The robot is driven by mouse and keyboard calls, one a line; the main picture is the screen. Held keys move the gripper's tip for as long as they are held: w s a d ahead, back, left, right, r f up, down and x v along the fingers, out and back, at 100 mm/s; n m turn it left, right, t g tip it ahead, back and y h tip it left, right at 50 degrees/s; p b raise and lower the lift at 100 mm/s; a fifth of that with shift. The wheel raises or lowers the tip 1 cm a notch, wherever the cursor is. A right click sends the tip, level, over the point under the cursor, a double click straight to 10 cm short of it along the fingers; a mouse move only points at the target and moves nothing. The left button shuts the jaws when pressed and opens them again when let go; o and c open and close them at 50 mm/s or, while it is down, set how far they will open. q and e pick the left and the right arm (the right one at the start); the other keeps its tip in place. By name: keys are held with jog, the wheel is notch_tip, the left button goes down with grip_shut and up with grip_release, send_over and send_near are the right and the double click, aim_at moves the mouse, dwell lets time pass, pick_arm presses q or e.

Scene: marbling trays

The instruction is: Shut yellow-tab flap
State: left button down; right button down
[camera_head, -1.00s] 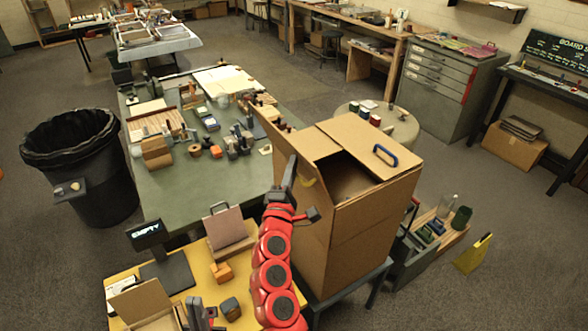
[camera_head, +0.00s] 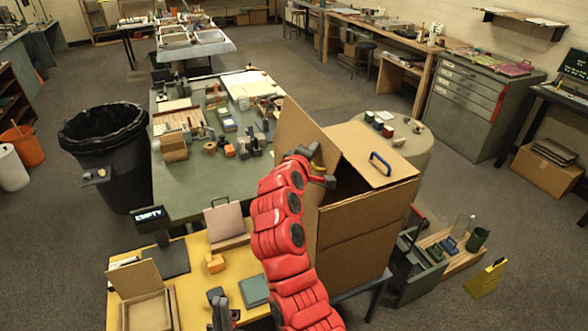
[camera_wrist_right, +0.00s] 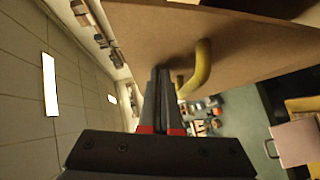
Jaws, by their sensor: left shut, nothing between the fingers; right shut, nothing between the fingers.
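The cardboard box (camera_head: 350,240) stands right of centre in the head view. Its yellow-tab flap (camera_head: 292,125) stands up and open on the left side. The flap also fills the top of the right wrist view (camera_wrist_right: 225,40). My right gripper (camera_head: 312,149) is shut and empty at the flap. In the wrist view its fingers (camera_wrist_right: 160,78) are just beside the tab, close to the flap; contact is unclear. My left gripper (camera_head: 216,297) is shut and empty, low over the yellow table.
A second flap with a blue handle (camera_head: 380,163) partly covers the box's dark opening. The yellow table (camera_head: 190,290) holds a display stand, an orange block and a small open box. A green table (camera_head: 185,205) stands behind it. A grey tool caddy (camera_head: 420,280) sits right of the box.

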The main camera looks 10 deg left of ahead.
aim_at(326, 151)
jog(key=d, duration=0.1)
jog(key=w+d+m+g+y+b, duration=0.1)
jog(key=w+d+f+m+g+b, duration=0.1)
jog(key=shift+d, duration=0.4)
jog(key=w+d+f+m+g+y+b, duration=0.4)
jog(key=d+f+y+b, duration=0.2)
jog(key=d+f+b, duration=0.1)
jog(key=shift+f+g+b, duration=0.4)
jog(key=shift+f+b, duration=0.45)
jog(key=shift+f, duration=0.5)
